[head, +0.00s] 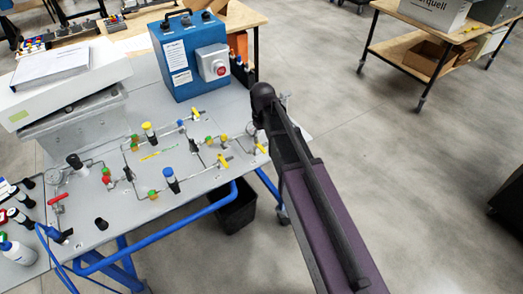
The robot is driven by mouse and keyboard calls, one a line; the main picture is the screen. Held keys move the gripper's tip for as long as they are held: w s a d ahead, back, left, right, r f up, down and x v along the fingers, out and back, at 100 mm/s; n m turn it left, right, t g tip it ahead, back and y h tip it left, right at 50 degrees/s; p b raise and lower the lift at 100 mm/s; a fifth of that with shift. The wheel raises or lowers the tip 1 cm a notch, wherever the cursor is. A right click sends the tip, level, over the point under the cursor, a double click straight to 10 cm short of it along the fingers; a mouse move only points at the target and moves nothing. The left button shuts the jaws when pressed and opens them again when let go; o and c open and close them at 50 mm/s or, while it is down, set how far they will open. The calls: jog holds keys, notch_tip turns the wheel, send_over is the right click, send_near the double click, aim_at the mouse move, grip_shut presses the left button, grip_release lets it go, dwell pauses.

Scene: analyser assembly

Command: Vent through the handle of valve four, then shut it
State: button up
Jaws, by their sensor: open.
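A panel (185,215) on the bench carries thin tubing with several valves. Three yellow handles show on its right side: an upper one (197,112), a lower one (224,160) and one at the right edge (262,149). A red handle (57,197) is at the left. The number labels are too small to read, so I cannot tell which is valve four or whether it is open. My arm reaches up from the lower right to the panel's right edge. My gripper does not show.
A blue box with a red button (190,58) stands at the panel's back. A white sloped case (70,80) is at the left, with bottles (15,250) at the front left. A black bin (235,208) is below the bench.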

aim_at(262, 149)
jog(key=shift+f+b, duration=2.4)
jog(key=shift+f, duration=0.25)
grip_shut()
jog(key=shift+a, duration=0.1)
